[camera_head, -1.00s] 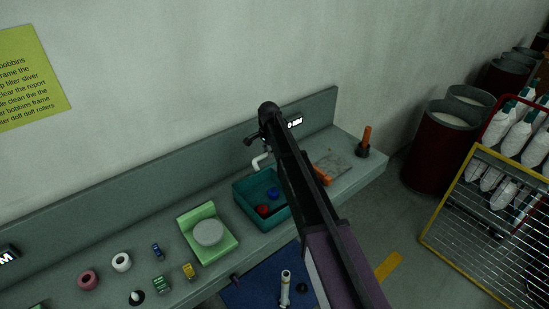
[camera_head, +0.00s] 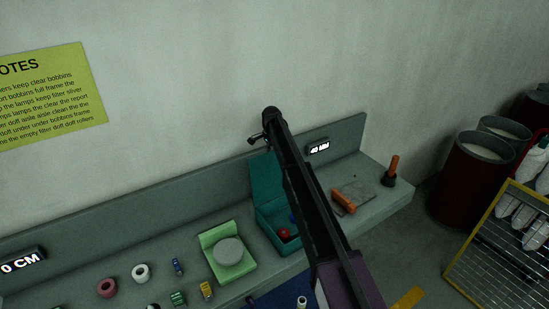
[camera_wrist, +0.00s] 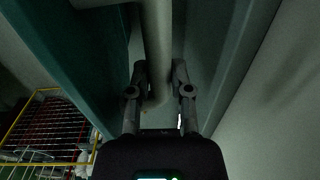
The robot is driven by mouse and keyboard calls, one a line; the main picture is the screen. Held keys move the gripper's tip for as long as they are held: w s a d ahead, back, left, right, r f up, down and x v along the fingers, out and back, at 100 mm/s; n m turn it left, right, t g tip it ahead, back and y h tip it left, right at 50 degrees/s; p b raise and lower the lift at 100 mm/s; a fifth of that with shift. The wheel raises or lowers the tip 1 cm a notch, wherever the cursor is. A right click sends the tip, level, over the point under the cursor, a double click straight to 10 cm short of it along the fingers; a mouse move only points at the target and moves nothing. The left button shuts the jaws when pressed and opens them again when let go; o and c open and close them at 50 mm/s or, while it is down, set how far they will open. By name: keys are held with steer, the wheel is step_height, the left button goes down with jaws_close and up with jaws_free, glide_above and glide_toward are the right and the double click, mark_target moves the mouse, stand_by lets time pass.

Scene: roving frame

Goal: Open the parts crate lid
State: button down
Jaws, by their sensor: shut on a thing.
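The parts crate (camera_head: 268,237) is a teal open-topped box on the grey bench, partly hidden by my arm. Its teal lid (camera_head: 264,182) stands raised at the back of the crate. A red piece (camera_head: 283,233) and part of a blue piece show inside. In the wrist view my gripper (camera_wrist: 160,75) is shut on a pale round bar (camera_wrist: 157,30), which looks like the lid's handle. A teal panel (camera_wrist: 70,50) lies close on the left there. In the head view the fingertips and the bar are hidden or too dark to tell.
A green stand with a grey disc (camera_head: 229,250) is left of the crate. Several small parts and bobbins lie farther left. An orange-handled brush (camera_head: 344,202) and an orange-topped tool (camera_head: 391,172) are on the right. The wall is close behind the bench.

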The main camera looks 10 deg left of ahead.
steer(key=shift+w+a+f, duration=0.15)
steer(key=shift+w+a, duration=0.15)
steer(key=shift+w, duration=0.05)
steer(key=c, duration=0.6)
jaws_free()
steer(key=shift+s+d, duration=0.1)
steer(key=shift+d, duration=0.05)
